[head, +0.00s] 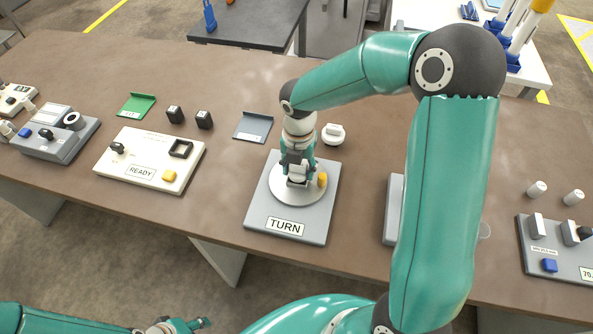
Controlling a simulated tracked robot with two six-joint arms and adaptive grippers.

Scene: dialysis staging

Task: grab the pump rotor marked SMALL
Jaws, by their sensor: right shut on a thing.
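My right gripper (297,178) points straight down over the round pale disc (282,191) of the grey TURN base (286,237). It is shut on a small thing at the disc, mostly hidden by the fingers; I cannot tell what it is. No marking SMALL is readable anywhere. A white rounded piece (333,134) sits on the table just behind and right of the TURN base, and I cannot tell whether it is a rotor. My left gripper (198,323) is low at the bottom edge, away from the table, its jaws unclear.
A yellow peg (323,179) stands on the disc beside my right gripper. To the left are a READY panel (140,171), two black blocks (174,114), a green tray (137,104) and a grey tray (254,127). My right arm covers part of a grey base (393,210).

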